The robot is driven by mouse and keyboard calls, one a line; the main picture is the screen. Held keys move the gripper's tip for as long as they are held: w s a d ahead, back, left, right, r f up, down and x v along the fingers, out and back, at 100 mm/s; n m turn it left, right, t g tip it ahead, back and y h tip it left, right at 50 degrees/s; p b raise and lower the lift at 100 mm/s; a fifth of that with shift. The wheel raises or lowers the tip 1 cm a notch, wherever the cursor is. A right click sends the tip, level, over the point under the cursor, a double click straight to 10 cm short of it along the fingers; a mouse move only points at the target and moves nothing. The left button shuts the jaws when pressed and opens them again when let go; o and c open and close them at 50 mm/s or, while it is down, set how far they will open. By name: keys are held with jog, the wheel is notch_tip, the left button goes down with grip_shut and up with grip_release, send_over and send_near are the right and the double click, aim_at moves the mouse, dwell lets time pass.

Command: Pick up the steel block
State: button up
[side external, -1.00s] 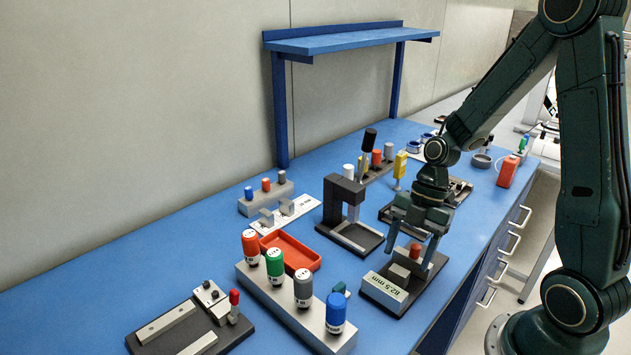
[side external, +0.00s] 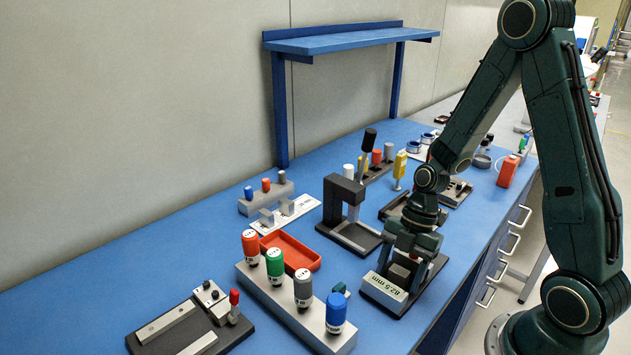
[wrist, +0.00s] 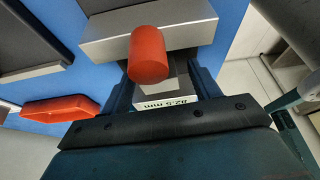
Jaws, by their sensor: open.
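The steel block (wrist: 178,84) is a small grey block in the wrist view, partly hidden behind a red cylinder (wrist: 149,55). It sits on a dark fixture plate between the red cylinder and a pale block marked 82.5 mm (wrist: 178,101). The marked block (side external: 384,287) also shows in the side view, where my gripper mostly covers the steel block. My gripper (side external: 403,268) is down over the fixture. In the wrist view the fingers of my gripper (wrist: 163,86) are apart, one on each side of the steel block. I cannot tell whether they touch it.
A grey rack (side external: 285,305) with red, green, grey and blue capped cylinders stands left of the fixture. A red tray (side external: 290,250) lies behind it. A dark C-shaped stand (side external: 335,205) is close behind my gripper. A silver bar (wrist: 105,42) lies under the red cylinder.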

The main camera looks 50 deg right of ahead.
aim_at(400, 270)
dwell(0.5)
jog(key=c, duration=1.3)
jog(key=shift+r, duration=0.15)
notch_tip(400, 270, up, 20)
jog(key=shift+f, duration=0.15)
dwell(0.4)
